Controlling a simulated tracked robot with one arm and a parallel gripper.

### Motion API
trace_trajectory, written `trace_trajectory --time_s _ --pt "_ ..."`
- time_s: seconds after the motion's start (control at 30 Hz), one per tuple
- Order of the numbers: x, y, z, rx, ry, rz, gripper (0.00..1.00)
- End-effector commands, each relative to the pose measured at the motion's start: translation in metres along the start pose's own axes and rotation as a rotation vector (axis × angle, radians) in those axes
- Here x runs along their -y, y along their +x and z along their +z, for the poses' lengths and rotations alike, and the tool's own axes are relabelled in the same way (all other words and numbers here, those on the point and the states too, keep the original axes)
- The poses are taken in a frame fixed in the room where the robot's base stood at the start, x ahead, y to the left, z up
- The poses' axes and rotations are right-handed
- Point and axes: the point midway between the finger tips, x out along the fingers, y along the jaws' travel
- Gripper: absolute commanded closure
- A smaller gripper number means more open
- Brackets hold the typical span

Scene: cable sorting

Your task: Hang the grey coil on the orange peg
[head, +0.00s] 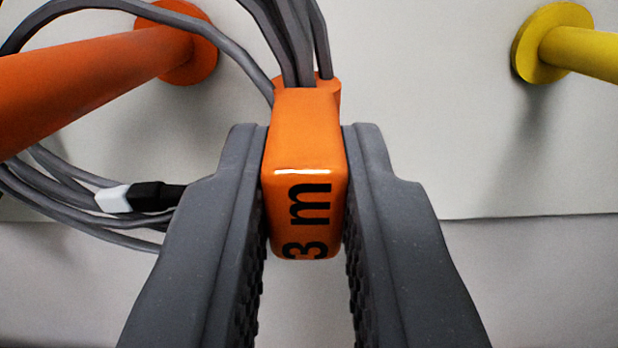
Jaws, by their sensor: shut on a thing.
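My gripper (306,190) is shut on an orange block (308,140) marked "3 m", which is fixed to the grey coil (292,40). Several grey strands rise from the block and leave the top of the view. Other strands curve above and below the orange peg (90,80) at the left. The peg runs from a round orange flange on the wall toward the lower left, in front of the coil's left part. The peg appears to pass through the coil's loop. Whether the coil touches the peg cannot be told. A black and white connector (140,197) shows among the lower strands.
A yellow peg (580,50) with a round flange sticks out of the pale wall (440,120) at the upper right. A lighter grey surface lies below the wall's lower edge.

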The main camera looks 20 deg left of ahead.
Motion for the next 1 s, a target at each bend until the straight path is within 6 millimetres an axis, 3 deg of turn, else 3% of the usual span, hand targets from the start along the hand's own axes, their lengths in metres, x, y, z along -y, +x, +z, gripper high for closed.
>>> trace_trajectory --time_s 0.4,1.0 --pt "0.000 0.024 0.006 0.000 0.003 -0.001 1.00" --pt "-0.001 0.027 0.028 0.001 0.002 0.000 1.00"
